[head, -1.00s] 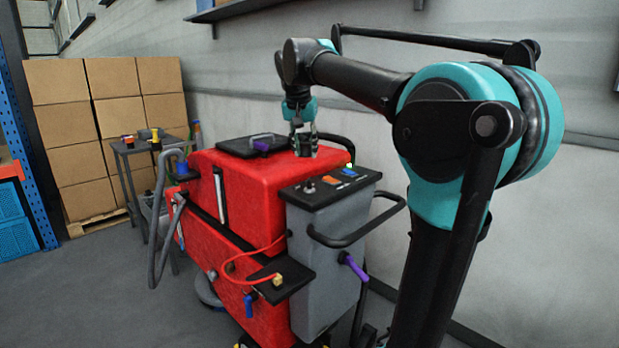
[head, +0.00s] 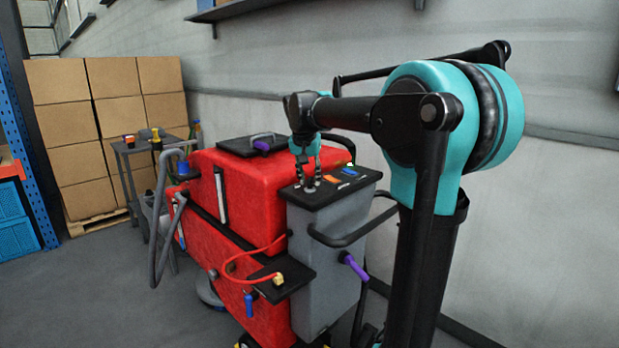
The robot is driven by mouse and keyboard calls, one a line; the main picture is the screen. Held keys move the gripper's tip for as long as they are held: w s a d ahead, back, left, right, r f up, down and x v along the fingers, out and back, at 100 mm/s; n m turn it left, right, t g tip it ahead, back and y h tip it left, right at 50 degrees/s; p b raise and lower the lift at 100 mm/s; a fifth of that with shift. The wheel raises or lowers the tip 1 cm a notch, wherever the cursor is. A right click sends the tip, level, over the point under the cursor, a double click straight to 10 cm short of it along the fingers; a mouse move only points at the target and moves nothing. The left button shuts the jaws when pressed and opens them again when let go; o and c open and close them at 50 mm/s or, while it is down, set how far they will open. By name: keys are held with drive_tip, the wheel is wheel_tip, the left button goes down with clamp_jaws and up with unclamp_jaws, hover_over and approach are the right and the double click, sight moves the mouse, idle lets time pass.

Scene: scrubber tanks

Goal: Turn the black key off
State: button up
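The black key (head: 309,187) stands on the dark control panel (head: 335,193) on top of the scrubber's grey console. It is small and partly covered by my fingers. My gripper (head: 309,181) points straight down over the panel. Its two fingers are apart, one on each side of the key, with their tips close to the panel. I cannot tell whether either finger touches the key, and its exact angle is too small to read.
The red scrubber body (head: 265,197) stands left of the console (head: 325,250). A black handle bar (head: 350,238) sticks out in front of the console. An orange switch (head: 332,179) and a blue one (head: 348,172) lie right of the key. A purple lever (head: 354,266) hangs below.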

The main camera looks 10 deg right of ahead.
clamp_jaws()
idle(0.3)
drive_tip(key=n+y, duration=0.1)
drive_tip(key=n, duration=0.3)
drive_tip(key=n+y, duration=0.1)
drive_tip(key=n, duration=0.1)
drive_tip(key=shift+d+n+y, duration=0.25)
drive_tip(key=shift+n+y, duration=0.05)
drive_tip(key=n+y, duration=0.1)
drive_tip(key=n, duration=0.4)
drive_tip(key=shift+y, duration=0.4)
drive_tip(key=shift+n+g, duration=0.3)
unclamp_jaws()
drive_tip(key=v, duration=1.2)
